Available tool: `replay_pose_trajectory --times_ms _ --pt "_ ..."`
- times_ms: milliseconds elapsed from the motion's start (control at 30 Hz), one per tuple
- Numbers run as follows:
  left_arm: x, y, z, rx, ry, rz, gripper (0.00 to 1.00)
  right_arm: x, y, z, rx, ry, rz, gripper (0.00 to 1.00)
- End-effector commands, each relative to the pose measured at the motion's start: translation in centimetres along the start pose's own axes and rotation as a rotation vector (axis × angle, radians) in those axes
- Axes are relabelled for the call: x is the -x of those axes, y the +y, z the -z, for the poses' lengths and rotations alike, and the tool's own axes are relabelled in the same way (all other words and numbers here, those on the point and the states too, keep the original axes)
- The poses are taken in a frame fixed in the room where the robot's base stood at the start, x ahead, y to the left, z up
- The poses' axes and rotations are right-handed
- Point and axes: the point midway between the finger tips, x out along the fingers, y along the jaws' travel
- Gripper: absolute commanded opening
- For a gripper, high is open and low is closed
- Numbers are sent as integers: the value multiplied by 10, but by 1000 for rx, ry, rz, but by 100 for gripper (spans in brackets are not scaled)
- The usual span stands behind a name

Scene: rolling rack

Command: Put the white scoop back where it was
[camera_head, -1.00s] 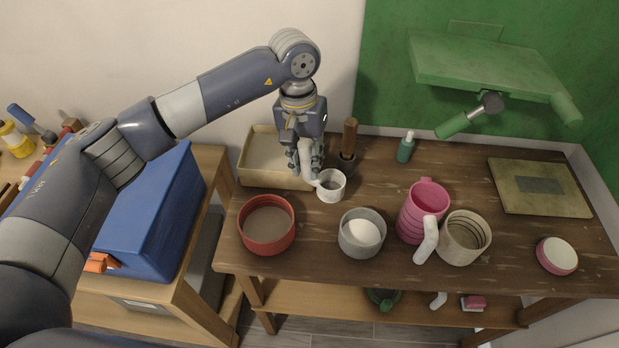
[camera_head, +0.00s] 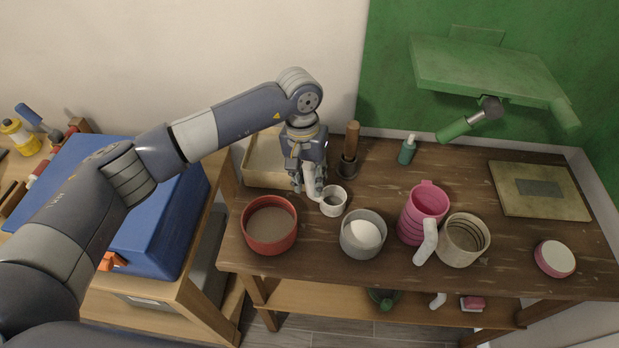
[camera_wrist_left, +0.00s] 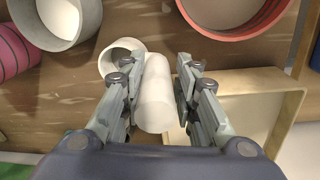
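The white scoop (camera_head: 333,201), a small round cup with a thick handle, is at or just above the dark wooden table (camera_head: 390,190); I cannot tell if it touches. My left gripper (camera_head: 310,188) reaches down from above with its fingers on both sides of the scoop's handle. In the left wrist view the pale handle (camera_wrist_left: 156,100) lies between the two fingers (camera_wrist_left: 160,88), and the cup's rim (camera_wrist_left: 108,56) shows up and left of them. My right gripper is not in view.
A red bowl (camera_head: 270,246) stands left of the scoop, a grey bowl (camera_head: 361,247) with a white content in front right. A beige tray (camera_head: 262,178) and a brown-handled tool in a dark holder (camera_head: 347,166) are behind. A pink mug (camera_head: 421,220) and beige mug (camera_head: 462,255) stand right.

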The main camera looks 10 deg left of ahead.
Motion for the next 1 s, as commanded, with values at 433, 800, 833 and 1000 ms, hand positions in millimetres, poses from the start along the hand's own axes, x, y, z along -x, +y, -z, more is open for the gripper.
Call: replay_pose_trajectory --times_ms 433,800,833,1000 --pt "5 0 0 1 0 -1 42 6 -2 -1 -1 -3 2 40" --pt "72 0 2 0 7 1 42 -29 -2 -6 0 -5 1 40" --pt "79 0 1 -1 6 1 42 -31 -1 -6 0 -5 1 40" --pt "107 0 1 1 3 0 42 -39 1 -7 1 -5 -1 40"
